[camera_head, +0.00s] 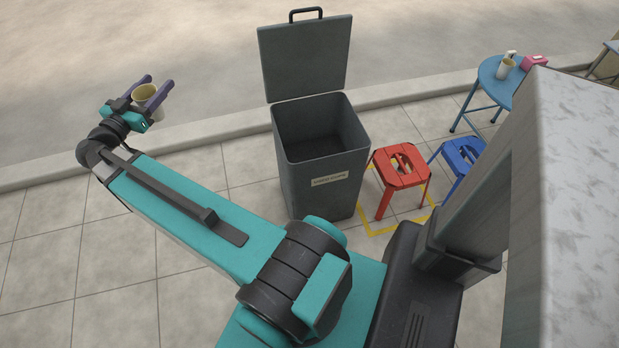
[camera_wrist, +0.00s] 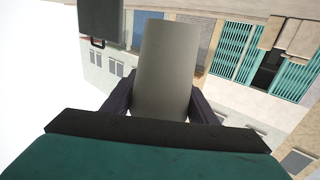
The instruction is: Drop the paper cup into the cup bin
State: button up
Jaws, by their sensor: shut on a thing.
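My gripper (camera_head: 150,94) is at the left in the head view, extended over the pavement near the kerb. It is shut on a pale paper cup (camera_head: 145,92), with a finger on each side of it. The cup also fills the middle of the wrist view (camera_wrist: 165,70), between the two dark fingers (camera_wrist: 160,105). A dark grey bin (camera_head: 322,185) with its lid (camera_head: 306,58) standing open is to the right of the gripper. Its opening faces up and looks dark and empty. A label is on its front, too small to read. The cup is well apart from the bin.
A red stool (camera_head: 400,172) stands right of the bin, with a blue stool (camera_head: 462,156) beyond it. A round blue table (camera_head: 497,82) holds a dispenser and a pink box. A grey counter or cabinet (camera_head: 580,200) blocks the right side. Pavement at left is clear.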

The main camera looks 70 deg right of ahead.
jog(key=s+d+f+m+g+b, duration=0.2)
jog(key=s+d+f+b, duration=0.15)
jog(key=d, duration=0.35)
jog(key=s+d+f+m+g+b, duration=0.1)
jog(key=s+d+f+g+b, duration=0.3)
jog(key=d, duration=0.3)
jog(key=s+d+f+m+g+y+b, duration=0.2)
jog(key=s+d+f+g+b, duration=0.1)
jog(key=s+d+b, duration=0.4)
jog(key=s+d+f+m+g+y+b, duration=0.2)
jog(key=s+d+f+b, duration=0.4)
jog(key=s, duration=0.8)
jog(key=s+d+f+m+g+y+b, duration=0.2)
jog(key=s+d+f+m+g+b, duration=0.1)
jog(key=s+d+b, duration=0.5)
jog(key=s+d+f, duration=0.1)
jog(key=s, duration=0.2)
jog(key=shift+s+d+f+m+g+y, duration=0.15)
jog(key=shift+d+f+m+g+y, duration=0.15)
jog(key=shift+g, duration=0.1)
jog(key=shift+f+b, duration=0.6)
jog(key=shift+f, duration=2.35)
jog(key=o, duration=1.1)
